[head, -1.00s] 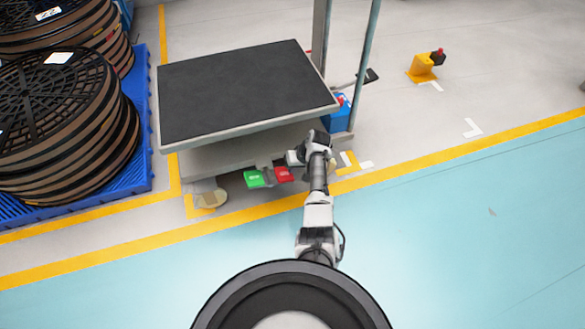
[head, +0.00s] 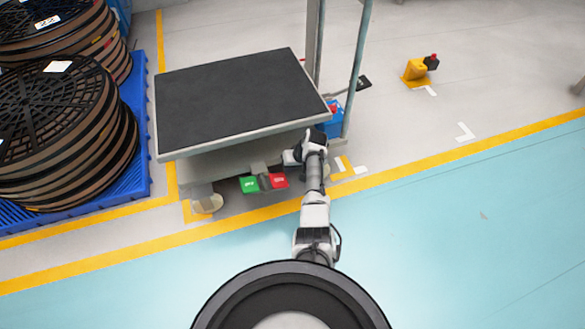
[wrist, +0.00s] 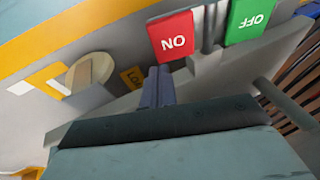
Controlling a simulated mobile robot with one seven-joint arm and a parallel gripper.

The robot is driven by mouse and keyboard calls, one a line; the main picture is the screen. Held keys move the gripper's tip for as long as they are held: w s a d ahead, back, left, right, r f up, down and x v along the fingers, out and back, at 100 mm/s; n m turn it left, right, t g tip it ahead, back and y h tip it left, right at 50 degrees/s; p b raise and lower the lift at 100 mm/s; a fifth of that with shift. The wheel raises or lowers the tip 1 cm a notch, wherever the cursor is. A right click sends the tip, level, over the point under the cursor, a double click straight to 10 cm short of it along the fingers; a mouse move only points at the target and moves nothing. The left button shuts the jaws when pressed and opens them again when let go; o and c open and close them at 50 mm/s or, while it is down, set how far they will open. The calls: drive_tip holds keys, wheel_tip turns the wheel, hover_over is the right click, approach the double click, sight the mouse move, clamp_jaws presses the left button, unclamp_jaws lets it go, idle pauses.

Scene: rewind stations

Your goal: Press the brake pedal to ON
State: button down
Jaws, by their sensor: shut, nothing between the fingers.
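The brake pedal has a red ON half (head: 279,181) and a green OFF half (head: 250,184), low at the near edge of the cart (head: 172,153). In the wrist view the red ON half (wrist: 171,36) is near the top centre and the green OFF half (wrist: 249,19) is to its right. My gripper (wrist: 157,84) is shut and empty, with its fingers just below the red half in that picture. I cannot tell whether they touch it. In the head view my gripper (head: 290,157) is beside the cart's near right corner, mostly hidden by my arm.
Large cable reels (head: 58,130) stand on a blue pallet (head: 142,130) at the left. A blue box (head: 330,124) sits by the cart's upright posts. A yellow stand (head: 414,73) is at the back right. The turquoise floor at right is clear.

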drive_tip(key=p+v, duration=0.2)
drive_tip(key=v, duration=0.8)
drive_tip(key=shift+d+f, duration=0.15)
drive_tip(key=shift+d, duration=0.25)
drive_tip(key=shift+w, duration=0.15)
